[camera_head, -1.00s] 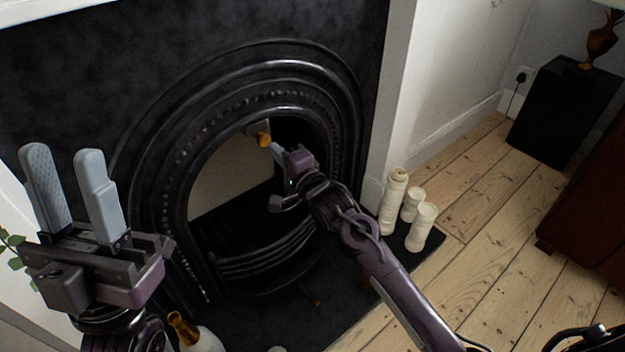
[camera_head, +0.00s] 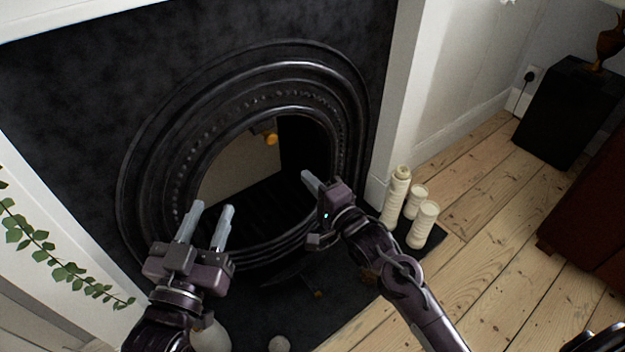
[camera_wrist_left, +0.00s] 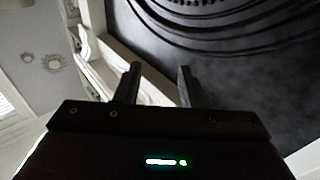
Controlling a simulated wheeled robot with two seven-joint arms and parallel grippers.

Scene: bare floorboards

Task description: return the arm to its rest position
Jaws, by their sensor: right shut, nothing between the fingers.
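My left gripper (camera_head: 212,208) is raised in front of the fireplace's left side in the head view, with its two grey fingers apart and nothing between them. In the left wrist view its fingers (camera_wrist_left: 158,70) also stand apart and empty, with the dark fireplace front behind the right one. My right gripper (camera_head: 307,174) is in front of the fireplace opening's right side, pointing up and left. Its fingers are shut with nothing in them, and they overlap in this view.
The black fireplace (camera_head: 255,75) stands ahead of me. Several cream candles (camera_head: 423,222) stand on the hearth's right end. A white vase (camera_head: 210,337) and a pale round object (camera_head: 279,343) are below, near my left arm. Ivy (camera_head: 60,270) hangs at left.

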